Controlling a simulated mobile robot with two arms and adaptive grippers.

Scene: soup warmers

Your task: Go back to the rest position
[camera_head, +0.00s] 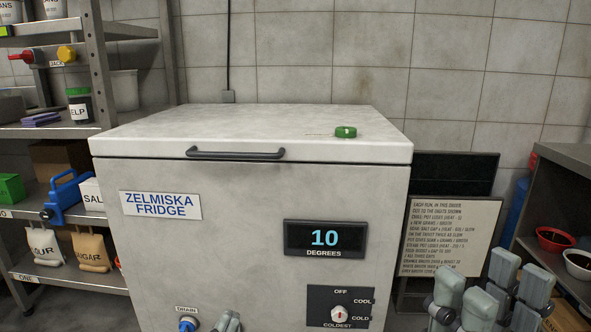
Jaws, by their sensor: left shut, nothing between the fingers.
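My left gripper (229,322) shows at the bottom edge, low in front of the fridge. Its grey fingertips are together with nothing between them, and the rest of it is cut off by the frame. My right gripper (492,287) is at the bottom right, in front of the dark shelf. Its grey fingers stand apart and nothing shows between them.
A white chest fridge (250,250) fills the middle, its lid (260,125) closed. A green round object (346,132) lies on the lid. A loaded shelf rack (96,70) stands at left. A shelf with bowls (555,238) and an instruction board (445,235) are at right.

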